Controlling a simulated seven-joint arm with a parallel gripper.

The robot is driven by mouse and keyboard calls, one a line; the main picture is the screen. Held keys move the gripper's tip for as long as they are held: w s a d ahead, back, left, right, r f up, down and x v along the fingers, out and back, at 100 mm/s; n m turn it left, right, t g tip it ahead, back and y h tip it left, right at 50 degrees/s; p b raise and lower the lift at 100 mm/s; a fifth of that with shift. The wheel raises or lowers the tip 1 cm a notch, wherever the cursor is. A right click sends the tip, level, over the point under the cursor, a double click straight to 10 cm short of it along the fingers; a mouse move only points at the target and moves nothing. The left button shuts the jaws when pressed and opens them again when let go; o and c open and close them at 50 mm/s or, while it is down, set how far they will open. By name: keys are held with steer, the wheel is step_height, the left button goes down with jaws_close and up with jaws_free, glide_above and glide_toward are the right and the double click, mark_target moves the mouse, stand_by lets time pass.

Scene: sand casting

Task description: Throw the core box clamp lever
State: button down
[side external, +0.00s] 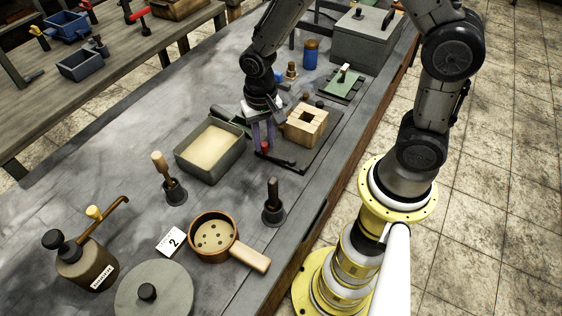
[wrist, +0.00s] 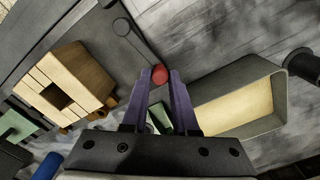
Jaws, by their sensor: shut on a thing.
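The clamp lever (side external: 281,158) is a dark bar with a red knob (side external: 264,147) at one end, low beside the wooden core box (side external: 308,122). The core box is a pale block with a square opening, on a dark base plate (side external: 312,157). In the wrist view the lever (wrist: 139,48) runs from a round pivot at the upper left to the red knob (wrist: 159,74). My gripper (side external: 264,138) points down, its purple fingers closed on the knob; in the wrist view the knob sits between the fingertips (wrist: 160,80). The core box (wrist: 88,72) is left of the fingers there.
A grey tray of sand (side external: 211,147) stands close left of my gripper. Two dark-based tools (side external: 176,190) (side external: 273,212) and a copper pan (side external: 213,236) stand nearer the camera. A green plate (side external: 342,86) and blue cylinder (side external: 310,54) are behind.

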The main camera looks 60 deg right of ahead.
steer(key=shift+w+d+r+m, duration=0.1)
steer(key=shift+w+m, duration=0.2)
steer(key=shift+w, duration=0.1)
steer(key=shift+d+m, duration=0.25)
steer(key=shift+m, duration=0.05)
steer(key=shift+d, duration=0.1)
steer(key=shift+w+d+m, duration=0.1)
steer(key=shift+d+m, duration=0.1)
steer(key=shift+m, duration=0.3)
steer(key=c, duration=1)
jaws_free()
steer(key=o, duration=0.3)
steer(key=shift+s, duration=0.2)
steer(key=shift+s+r, duration=0.1)
steer(key=shift+r, duration=2.8)
